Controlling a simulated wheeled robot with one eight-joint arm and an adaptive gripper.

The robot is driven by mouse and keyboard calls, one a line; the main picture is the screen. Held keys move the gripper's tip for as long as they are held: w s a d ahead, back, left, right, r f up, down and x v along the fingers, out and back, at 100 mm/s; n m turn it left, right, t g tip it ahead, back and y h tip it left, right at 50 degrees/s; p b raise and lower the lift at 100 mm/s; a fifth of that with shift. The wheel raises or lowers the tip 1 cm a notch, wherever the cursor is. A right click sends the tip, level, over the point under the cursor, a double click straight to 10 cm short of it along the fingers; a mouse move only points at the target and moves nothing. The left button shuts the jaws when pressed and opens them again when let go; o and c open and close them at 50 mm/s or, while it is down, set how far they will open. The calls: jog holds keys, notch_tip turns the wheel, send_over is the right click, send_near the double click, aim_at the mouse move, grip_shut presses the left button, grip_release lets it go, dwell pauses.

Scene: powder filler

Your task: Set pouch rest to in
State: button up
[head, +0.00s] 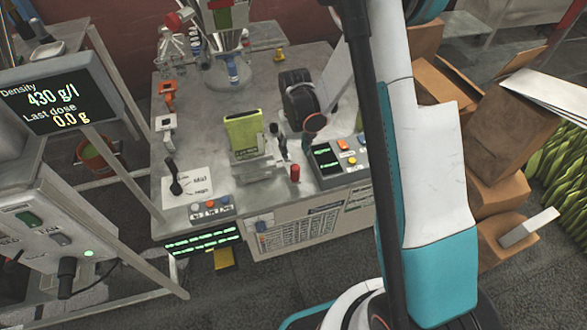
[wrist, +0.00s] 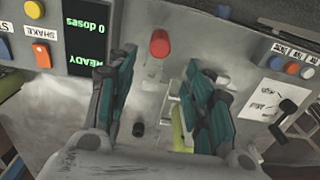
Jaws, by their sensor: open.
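A green pouch (head: 244,134) stands upright on a grey metal holder (head: 258,168) near the front of the bench; I take this holder for the pouch rest. A red knob (head: 295,173) stands to its right. In the wrist view my gripper (wrist: 160,70) is open and empty, its two teal fingers apart. The red knob (wrist: 160,43) shows beyond and between the fingertips. A strip of the green pouch (wrist: 180,130) shows beside the right finger, which hides part of the holder.
A control box (head: 338,158) with a READY display stands right of the red knob. A black lever (head: 176,186) on a white label plate is at the front left. A black wheel-shaped part (head: 298,98) stands behind. Cardboard boxes (head: 500,130) are stacked at right.

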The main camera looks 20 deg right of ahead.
aim_at(295, 167)
notch_tip(295, 167, down, 10)
jog(key=b, duration=0.3)
jog(key=shift+f, duration=0.2)
jog(key=shift+c, duration=0.6)
grip_shut()
